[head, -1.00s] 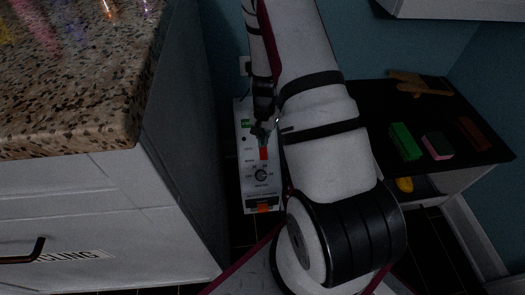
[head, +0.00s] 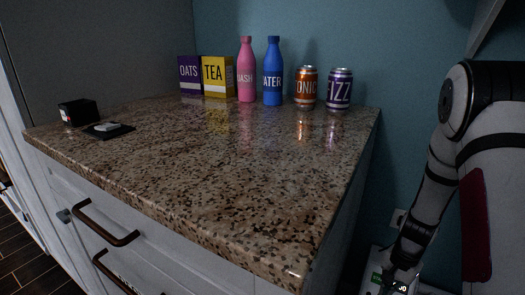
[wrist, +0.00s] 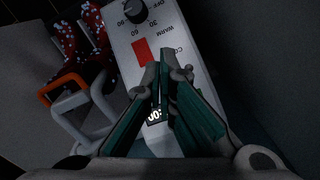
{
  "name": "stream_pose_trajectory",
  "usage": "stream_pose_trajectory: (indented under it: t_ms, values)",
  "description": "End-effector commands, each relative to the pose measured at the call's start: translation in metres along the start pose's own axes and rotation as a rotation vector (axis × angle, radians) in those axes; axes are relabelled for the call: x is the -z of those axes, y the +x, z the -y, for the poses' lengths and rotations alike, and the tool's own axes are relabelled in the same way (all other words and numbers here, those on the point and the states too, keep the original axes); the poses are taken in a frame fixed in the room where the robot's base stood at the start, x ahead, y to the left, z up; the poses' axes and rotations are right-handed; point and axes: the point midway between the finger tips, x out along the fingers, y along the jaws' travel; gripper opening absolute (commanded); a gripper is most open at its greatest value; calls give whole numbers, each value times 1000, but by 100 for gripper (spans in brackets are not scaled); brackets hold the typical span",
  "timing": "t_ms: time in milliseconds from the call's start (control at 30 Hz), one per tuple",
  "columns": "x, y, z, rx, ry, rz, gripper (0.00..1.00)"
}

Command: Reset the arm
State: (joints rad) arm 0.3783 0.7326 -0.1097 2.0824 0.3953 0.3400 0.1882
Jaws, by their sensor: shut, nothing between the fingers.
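My arm reaches down at the right of the head view, and my gripper (wrist: 161,75) is at the bottom edge there, partly cut off. In the wrist view its two green-padded fingers are closed together with nothing between them. They are over a white control box (wrist: 188,40) with a black dial (wrist: 136,11), a red patch (wrist: 141,52) and a small lit display (wrist: 155,116). I cannot tell whether the fingertips touch the box. The box's upper part (head: 378,258) shows at the bottom right of the head view.
A speckled stone counter (head: 220,150) over white drawers fills the middle. At its back stand an OATS box (head: 189,76), a TEA box (head: 217,77), a pink bottle (head: 246,72), a blue bottle (head: 272,75) and two cans (head: 339,90). A black box (head: 78,112) is at the left.

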Motion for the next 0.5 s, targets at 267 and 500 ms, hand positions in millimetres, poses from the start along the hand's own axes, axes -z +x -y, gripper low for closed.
stream_pose_trajectory:
  t_ms: [267,500]
  values:
    - [-65,-121,35,68,-216,34,0]
    - [-133,-204,31,88,-406,54,0]
